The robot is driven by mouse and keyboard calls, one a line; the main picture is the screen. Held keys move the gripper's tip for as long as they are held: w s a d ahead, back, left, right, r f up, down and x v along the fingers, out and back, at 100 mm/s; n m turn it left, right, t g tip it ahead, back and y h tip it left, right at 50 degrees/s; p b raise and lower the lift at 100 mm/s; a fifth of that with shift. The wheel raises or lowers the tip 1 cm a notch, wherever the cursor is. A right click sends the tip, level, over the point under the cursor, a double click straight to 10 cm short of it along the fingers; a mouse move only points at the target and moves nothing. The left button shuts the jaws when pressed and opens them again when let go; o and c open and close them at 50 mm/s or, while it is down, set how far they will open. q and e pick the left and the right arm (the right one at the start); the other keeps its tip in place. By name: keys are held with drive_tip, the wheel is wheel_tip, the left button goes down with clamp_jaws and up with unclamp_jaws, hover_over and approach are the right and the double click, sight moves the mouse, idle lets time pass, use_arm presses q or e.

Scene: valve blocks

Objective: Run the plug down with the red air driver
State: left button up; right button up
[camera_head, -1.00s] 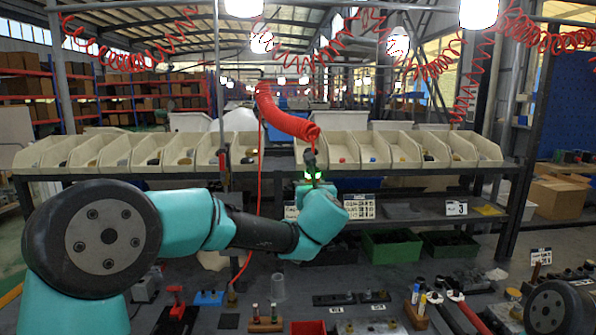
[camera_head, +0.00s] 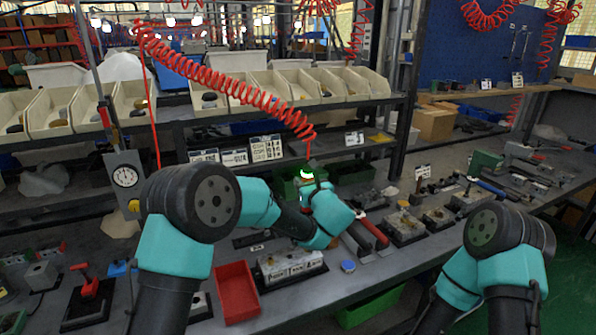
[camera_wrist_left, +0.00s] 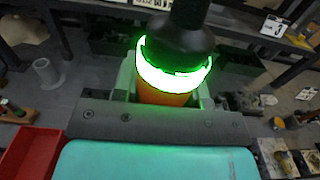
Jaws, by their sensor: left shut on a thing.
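My left gripper (camera_head: 309,184) is shut on the air driver (camera_head: 307,173) and holds it above the bench. In the left wrist view the driver (camera_wrist_left: 170,95) has a black upper body, a glowing green ring and an orange section between the jaws. Its lower end is hidden by the gripper. A coiled red hose (camera_head: 225,85) runs to it from the upper left. A pale valve block (camera_head: 290,264) sits on the bench below and left of the gripper. I cannot make out the plug. My right arm shows at the right, but its gripper is out of view.
A red tray (camera_head: 237,292) lies left of the pale block. More blocks on dark bases (camera_head: 404,226) stand to the right, with red- and black-handled tools (camera_head: 372,232) between. A row of cream bins (camera_head: 245,92) and a dial gauge (camera_head: 125,178) stand behind.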

use_arm(q)
drive_tip(key=shift+d+f, duration=0.2)
drive_tip(key=shift+d, duration=0.1)
drive_tip(key=shift+f, duration=0.1)
drive_tip(key=shift+f, duration=3.9)
idle(2.9)
drive_tip(key=shift+r, duration=0.2)
